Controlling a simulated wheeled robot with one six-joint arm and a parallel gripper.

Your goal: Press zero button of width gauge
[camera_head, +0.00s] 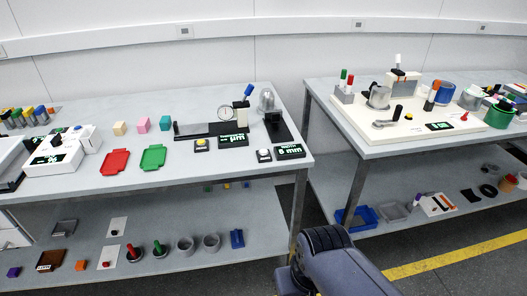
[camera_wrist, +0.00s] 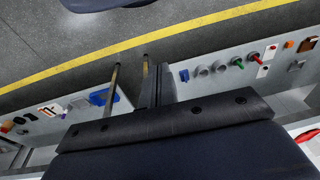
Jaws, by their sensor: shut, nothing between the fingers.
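The width gauge stands at the right front corner of the left bench in the head view. Its dark display (camera_head: 290,151) reads "WIDTH" with a green figure in mm. A pale button on a small dark base (camera_head: 264,155) sits just left of the display; I take it for the zero button. A grey rounded metal part (camera_head: 267,101) stands on a dark stand behind them. My gripper (camera_wrist: 156,72) is shut and empty in the wrist view, over the floor and apart from the gauge. In the head view only my dark arm shows, low in front of the benches; the fingertips cannot be made out.
Another display (camera_head: 233,140) with a yellow-topped button (camera_head: 201,145) lies left of the gauge. Red (camera_head: 115,162) and green (camera_head: 153,157) trays lie farther left. A right bench (camera_head: 390,150) stands across a narrow gap. Lower shelves hold loose parts.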

